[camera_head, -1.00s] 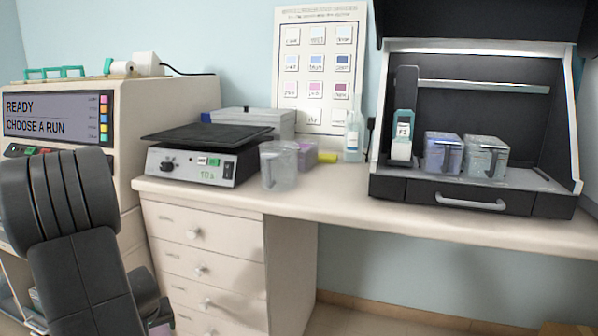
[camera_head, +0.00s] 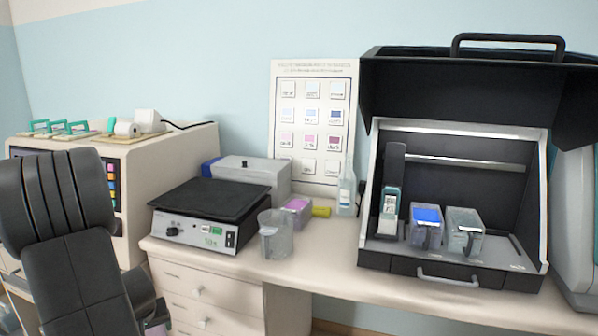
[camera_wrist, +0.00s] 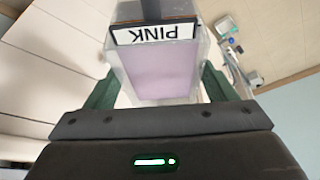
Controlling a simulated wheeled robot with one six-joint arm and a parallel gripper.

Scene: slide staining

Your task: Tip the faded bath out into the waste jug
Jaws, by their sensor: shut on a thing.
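A clear bath labelled PINK (camera_wrist: 155,75), holding pale pink liquid, is between the fingers of my gripper (camera_wrist: 160,88) in the wrist view. The gripper is shut on its sides. In the head view only a little of the bath shows low at the left, beside my arm; the fingers are hidden there. A clear, empty-looking jug (camera_head: 275,240) stands upright on the bench near its front edge, to the right of the bath and apart from it.
A black-topped hotplate (camera_head: 211,213) stands left of the jug. Behind the jug are a purple-pink container (camera_head: 297,206), a yellow item (camera_head: 321,212) and a bottle (camera_head: 346,195). A black hood (camera_head: 455,180) at right holds two baths. Bare bench lies between jug and hood.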

